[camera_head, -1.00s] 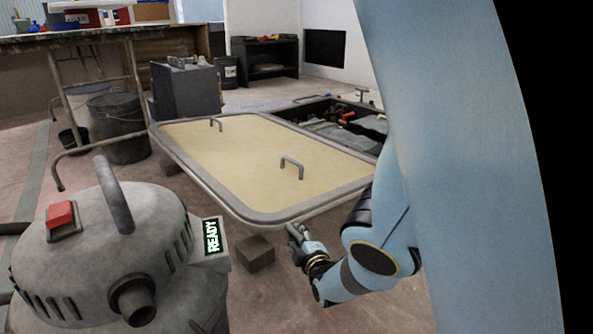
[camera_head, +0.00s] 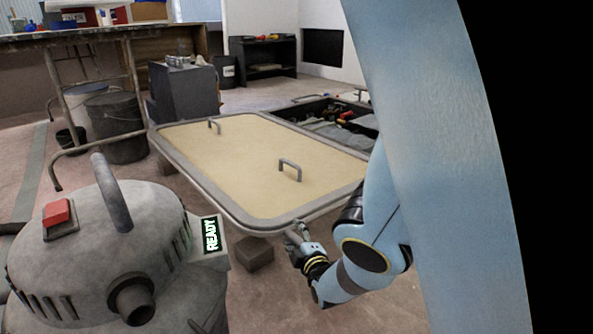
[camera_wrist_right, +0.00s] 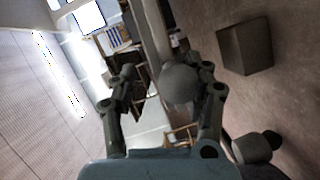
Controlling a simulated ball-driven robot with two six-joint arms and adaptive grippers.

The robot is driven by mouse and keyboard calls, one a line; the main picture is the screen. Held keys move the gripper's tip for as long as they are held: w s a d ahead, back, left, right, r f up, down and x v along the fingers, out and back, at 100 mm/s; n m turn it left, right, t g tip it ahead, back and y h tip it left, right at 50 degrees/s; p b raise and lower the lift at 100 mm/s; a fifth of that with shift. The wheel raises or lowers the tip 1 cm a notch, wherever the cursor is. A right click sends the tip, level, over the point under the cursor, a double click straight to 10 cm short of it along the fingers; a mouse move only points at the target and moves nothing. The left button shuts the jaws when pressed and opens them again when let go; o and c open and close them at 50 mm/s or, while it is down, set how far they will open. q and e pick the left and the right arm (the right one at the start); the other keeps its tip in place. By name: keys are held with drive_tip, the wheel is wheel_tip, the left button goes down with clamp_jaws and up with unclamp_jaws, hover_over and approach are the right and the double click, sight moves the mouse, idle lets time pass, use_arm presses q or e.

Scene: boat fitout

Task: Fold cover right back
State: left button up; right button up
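The cover (camera_head: 250,165) is a beige panel with a grey rim and two grey handles, a nearer one (camera_head: 290,170) and a farther one (camera_head: 214,127). It lies roughly flat beside an open compartment. My right gripper (camera_head: 297,232) is at the near edge of the cover, close to its rim. In the right wrist view, my right gripper's fingers (camera_wrist_right: 168,76) are spread apart. A rounded grey end, which looks like the cover's rim (camera_wrist_right: 180,86), shows between them, nearer the right finger. Contact cannot be told. My left gripper is out of view.
The open compartment (camera_head: 325,128) behind the cover holds dark items and grey cloth. A brown block (camera_head: 254,254) is on the floor below the near rim; it also shows in the right wrist view (camera_wrist_right: 246,46). A grey machine marked READY (camera_head: 130,240) stands at front left.

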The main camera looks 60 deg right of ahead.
drive_tip(key=shift+s, duration=0.15)
drive_tip(key=shift+s+a, duration=0.35)
drive_tip(key=shift+s, duration=0.2)
drive_tip(key=v, duration=1)
drive_tip(key=shift+a, duration=0.3)
drive_tip(key=shift+s+r, duration=0.1)
